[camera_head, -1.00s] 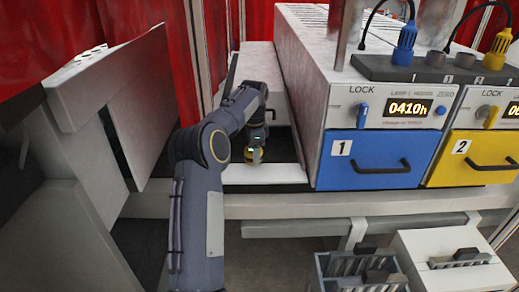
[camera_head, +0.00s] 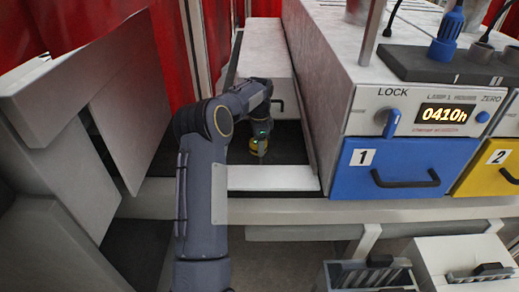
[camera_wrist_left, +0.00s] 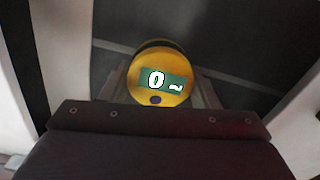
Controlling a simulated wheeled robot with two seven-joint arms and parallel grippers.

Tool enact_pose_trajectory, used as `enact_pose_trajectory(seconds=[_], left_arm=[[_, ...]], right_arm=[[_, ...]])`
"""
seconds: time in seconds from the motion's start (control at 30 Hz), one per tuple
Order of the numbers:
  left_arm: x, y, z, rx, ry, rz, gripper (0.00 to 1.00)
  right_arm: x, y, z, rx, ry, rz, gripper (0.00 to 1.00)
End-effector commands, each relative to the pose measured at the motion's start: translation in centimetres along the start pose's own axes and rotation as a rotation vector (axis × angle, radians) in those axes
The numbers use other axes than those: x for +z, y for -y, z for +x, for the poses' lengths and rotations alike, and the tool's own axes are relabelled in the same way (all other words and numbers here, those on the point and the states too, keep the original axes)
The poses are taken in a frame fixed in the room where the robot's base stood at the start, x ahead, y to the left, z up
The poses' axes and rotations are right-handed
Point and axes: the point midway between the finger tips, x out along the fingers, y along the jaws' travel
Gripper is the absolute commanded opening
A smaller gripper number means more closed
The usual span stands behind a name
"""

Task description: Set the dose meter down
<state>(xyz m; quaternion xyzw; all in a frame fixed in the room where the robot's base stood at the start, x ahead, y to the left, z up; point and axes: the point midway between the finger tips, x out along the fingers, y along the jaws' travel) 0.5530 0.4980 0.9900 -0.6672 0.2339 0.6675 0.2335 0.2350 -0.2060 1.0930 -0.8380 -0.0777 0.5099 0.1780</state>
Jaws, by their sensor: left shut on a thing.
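The dose meter (camera_wrist_left: 157,75) is a round yellow puck with a small greenish display reading 0 and a dark button. It fills the space between the fingers of my left gripper (camera_wrist_left: 155,92) in the left wrist view. In the head view, my left gripper (camera_head: 260,145) points down over the dark surface (camera_head: 215,150) left of the lamp unit. I cannot tell whether the meter touches the surface. My right gripper is not in view.
A white strip (camera_head: 272,178) lies along the front of the dark surface. The blue drawer 1 (camera_head: 390,168) and the tall grey housing (camera_head: 318,75) stand close on the right. A grey box (camera_head: 265,60) stands behind. An open grey panel (camera_head: 125,130) is at left.

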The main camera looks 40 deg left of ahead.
Motion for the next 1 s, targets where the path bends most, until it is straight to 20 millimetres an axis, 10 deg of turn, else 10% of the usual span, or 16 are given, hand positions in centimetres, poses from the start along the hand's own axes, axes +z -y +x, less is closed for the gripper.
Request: enact_pose_trajectory(seconds=[0.6, 0.63, 0.7, 1.0], left_arm=[[0.0, 0.0, 3.8, 0.0, 0.0, 0.001, 0.26], [0.0, 0.0, 3.7, 0.0, 0.0, 0.001, 0.58], [0.0, 0.0, 3.7, 0.0, 0.0, 0.001, 0.67], [0.0, 0.0, 3.7, 0.0, 0.0, 0.001, 0.77]], right_arm=[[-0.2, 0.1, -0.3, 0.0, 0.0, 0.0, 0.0], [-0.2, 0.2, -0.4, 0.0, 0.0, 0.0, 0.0], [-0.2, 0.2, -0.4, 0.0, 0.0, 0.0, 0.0], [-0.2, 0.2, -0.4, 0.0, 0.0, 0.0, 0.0]])
